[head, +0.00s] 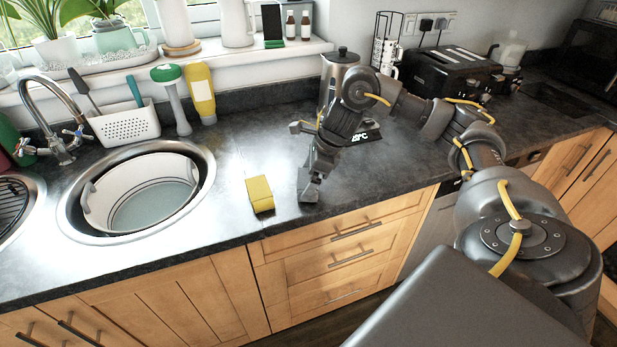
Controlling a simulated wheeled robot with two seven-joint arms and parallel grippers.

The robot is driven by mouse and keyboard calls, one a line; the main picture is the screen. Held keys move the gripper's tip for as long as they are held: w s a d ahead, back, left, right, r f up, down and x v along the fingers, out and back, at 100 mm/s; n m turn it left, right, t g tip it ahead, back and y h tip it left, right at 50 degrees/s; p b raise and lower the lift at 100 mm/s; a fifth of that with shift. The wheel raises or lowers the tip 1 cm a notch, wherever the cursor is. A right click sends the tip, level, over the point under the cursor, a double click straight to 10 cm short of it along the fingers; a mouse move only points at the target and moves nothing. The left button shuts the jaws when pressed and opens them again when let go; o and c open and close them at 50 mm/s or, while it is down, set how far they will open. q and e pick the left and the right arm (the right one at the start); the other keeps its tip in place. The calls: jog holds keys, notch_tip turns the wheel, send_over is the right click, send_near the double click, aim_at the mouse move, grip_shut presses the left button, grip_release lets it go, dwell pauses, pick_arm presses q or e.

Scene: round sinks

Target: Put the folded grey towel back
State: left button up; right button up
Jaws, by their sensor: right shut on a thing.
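My right arm reaches in from the right, and its gripper (315,177) points down at the worktop near the front edge. It is shut on a small grey piece, which looks like the folded grey towel (307,187). The towel is partly hidden by the fingers, and its lower end is at or just above the worktop; I cannot tell if it touches. My left gripper is not in view.
A yellow block (260,194) lies just left of the gripper. Further left is a round sink (208,165) with a white basin (180,170) inside. A kettle (338,75) and toaster (450,70) stand behind my arm. The dark worktop (245,145) behind the block is clear.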

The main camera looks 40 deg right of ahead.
jog(key=shift+f, duration=0.1)
jog(key=o, duration=0.5)
jog(key=shift+r, duration=0.25)
jog(key=p+v, duration=0.3)
jog(key=v, duration=0.9)
jog(key=shift+a+f, duration=0.15)
